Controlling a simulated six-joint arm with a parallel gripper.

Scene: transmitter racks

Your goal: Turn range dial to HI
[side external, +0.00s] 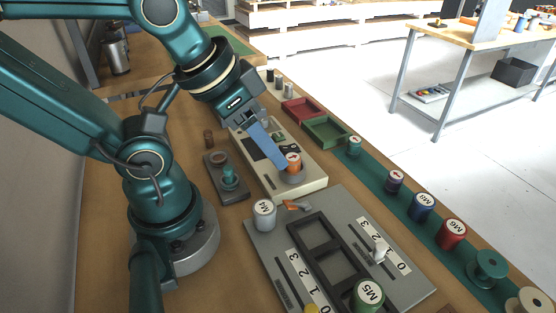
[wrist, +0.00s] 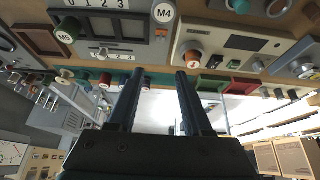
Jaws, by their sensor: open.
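A cream instrument box (side external: 316,184) lies on the bench in the middle of the side view. An orange knob with a white label (side external: 293,158) stands on a round grey base at its near end. Which marking the dial points to cannot be read. My gripper (side external: 281,164) slants down to this knob, its blue fingertips right beside it in the picture; contact cannot be told. In the wrist view my gripper (wrist: 160,73) shows two dark fingers spread apart with nothing between them. An orange-red knob (wrist: 193,57) on a cream panel (wrist: 225,30) appears just beyond the right fingertip.
A grey panel (side external: 262,238) with black frames, number strips and labelled cylinders lies in front. A dark block with a teal knob (side external: 229,178) sits left of the box. Red (side external: 303,110) and green (side external: 327,131) trays lie behind. Several labelled spools line the right edge.

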